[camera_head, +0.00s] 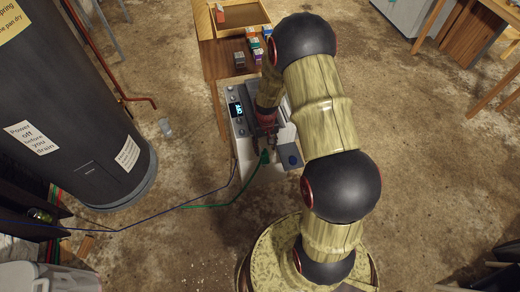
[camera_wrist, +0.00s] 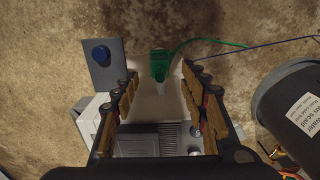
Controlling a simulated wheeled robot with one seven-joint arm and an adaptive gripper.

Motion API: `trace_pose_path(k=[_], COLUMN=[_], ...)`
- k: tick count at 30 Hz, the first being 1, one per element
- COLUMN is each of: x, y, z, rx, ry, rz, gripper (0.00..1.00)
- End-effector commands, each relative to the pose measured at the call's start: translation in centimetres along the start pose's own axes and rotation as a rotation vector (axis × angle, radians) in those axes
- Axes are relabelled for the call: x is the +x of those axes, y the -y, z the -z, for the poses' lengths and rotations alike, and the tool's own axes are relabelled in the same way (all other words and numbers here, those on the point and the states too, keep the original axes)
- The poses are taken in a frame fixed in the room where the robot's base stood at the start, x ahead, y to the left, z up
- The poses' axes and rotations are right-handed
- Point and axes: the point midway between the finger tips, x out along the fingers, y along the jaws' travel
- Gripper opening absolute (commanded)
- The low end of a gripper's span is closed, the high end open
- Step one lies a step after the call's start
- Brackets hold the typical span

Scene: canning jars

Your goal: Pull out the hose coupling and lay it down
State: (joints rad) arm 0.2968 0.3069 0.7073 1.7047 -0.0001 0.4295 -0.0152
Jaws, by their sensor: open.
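The green hose coupling (camera_head: 264,157) shows just beyond my gripper (camera_head: 268,137) in the head view, with a green line running from it to the left. In the wrist view the coupling (camera_wrist: 159,62) is a green block with a pale lower end, near the opening between my fingertips. My gripper (camera_wrist: 160,76) is open, with one finger on each side and a gap to the coupling's sides. I cannot tell whether the coupling's pale end is seated in anything.
A grey appliance with a lit display (camera_head: 236,110) stands under my gripper. A grey plate with a blue knob (camera_head: 293,160) is beside the coupling; the plate also shows in the wrist view (camera_wrist: 105,75). A dark tank (camera_head: 75,100) stands at left. A blue line (camera_head: 150,222) trails left.

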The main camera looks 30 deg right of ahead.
Motion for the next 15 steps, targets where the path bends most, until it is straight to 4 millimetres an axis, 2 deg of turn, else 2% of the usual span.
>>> trace_pose_path(k=[8, 15], x=[1.8, 5.3], y=[0.0, 0.0], z=[0.1, 0.1], rx=[-0.001, -0.002], ry=[-0.006, -0.006], rz=[0.000, 0.000], gripper=[0.44, 0.44])
